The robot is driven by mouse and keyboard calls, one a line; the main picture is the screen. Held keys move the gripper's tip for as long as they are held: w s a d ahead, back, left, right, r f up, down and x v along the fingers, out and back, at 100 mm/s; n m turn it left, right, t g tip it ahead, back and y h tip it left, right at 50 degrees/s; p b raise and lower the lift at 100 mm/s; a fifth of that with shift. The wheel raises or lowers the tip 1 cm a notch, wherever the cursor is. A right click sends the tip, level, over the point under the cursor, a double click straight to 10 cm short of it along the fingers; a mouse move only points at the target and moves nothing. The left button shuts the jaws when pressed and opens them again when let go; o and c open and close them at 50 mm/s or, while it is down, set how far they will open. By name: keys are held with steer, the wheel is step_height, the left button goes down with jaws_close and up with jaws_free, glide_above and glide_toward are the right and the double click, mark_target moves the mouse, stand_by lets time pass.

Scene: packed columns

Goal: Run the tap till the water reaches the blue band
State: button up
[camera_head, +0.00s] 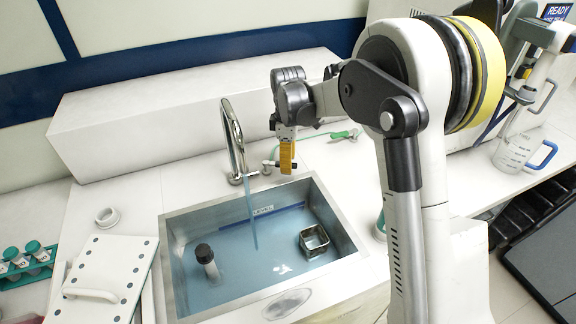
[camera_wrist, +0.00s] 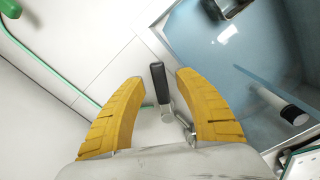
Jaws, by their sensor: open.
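The tap (camera_head: 234,135) arches over the sink (camera_head: 178,250), and a thin stream of water (camera_head: 251,215) falls from its spout. The water (camera_head: 235,265) covers the sink floor. A dark blue band (camera_head: 290,211) with a level label runs along the back wall; the water surface looks close to it, but I cannot tell the exact gap. My gripper (camera_head: 287,170) is open, to the right of the tap's black-handled lever (camera_head: 269,163). In the wrist view the lever (camera_wrist: 158,84) lies between the open yellow fingers of the gripper (camera_wrist: 157,78), with no visible contact.
A black-capped vial (camera_head: 206,260) and a square metal container (camera_head: 314,241) stand in the water. A white panel with a handle (camera_head: 105,265) and a tube rack (camera_head: 38,266) are left. A green hose (camera_head: 343,135) lies behind; a jug (camera_head: 514,153) stands right.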

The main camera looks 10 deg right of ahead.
steer(key=shift+f, duration=0.3)
jaws_close()
steer(key=shift+w+d+n+p, duration=0.1)
steer(key=shift+w+n+p, duration=0.1)
steer(key=shift+w+n, duration=0.4)
steer(key=shift+w+d+n+p, duration=0.15)
steer(key=shift+w+n, duration=0.1)
steer(key=shift+n, duration=0.65)
steer(key=shift+w+a+n+p, duration=0.15)
steer(key=shift+w+n, duration=0.3)
steer(key=shift+n, duration=0.35)
steer(key=shift+w+n+p, duration=0.15)
steer(key=shift+w+n, duration=0.25)
steer(key=shift+n, duration=0.4)
